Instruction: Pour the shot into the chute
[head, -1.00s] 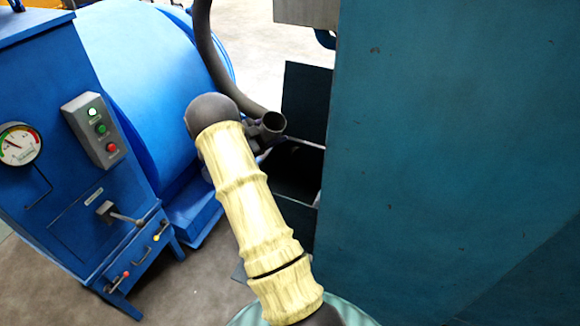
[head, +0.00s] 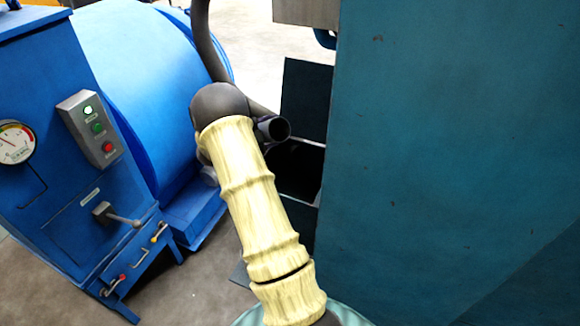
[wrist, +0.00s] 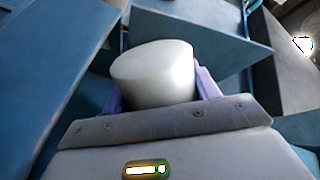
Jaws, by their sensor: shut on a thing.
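In the wrist view a smooth pale grey-white cylindrical container (wrist: 155,76) sits between the purple fingers of my gripper (wrist: 158,88), which is shut on it. It looks tilted; its contents cannot be made out. Blue-teal angled plates (wrist: 228,42), which may belong to the chute, lie beyond and to the right of the container. In the head view a dark box-like opening (head: 295,170) between teal plates, possibly the chute, stands beside the large teal machine. My pale ribbed arm reaches towards it and hides my gripper and the container there.
A blue drum machine (head: 135,90) stands at the left, with a gauge (head: 14,142), a button box (head: 91,128) and levers on its front. A dark hose (head: 206,45) hangs behind my arm. The tall teal wall (head: 450,150) closes off the right. Bare floor shows at lower left.

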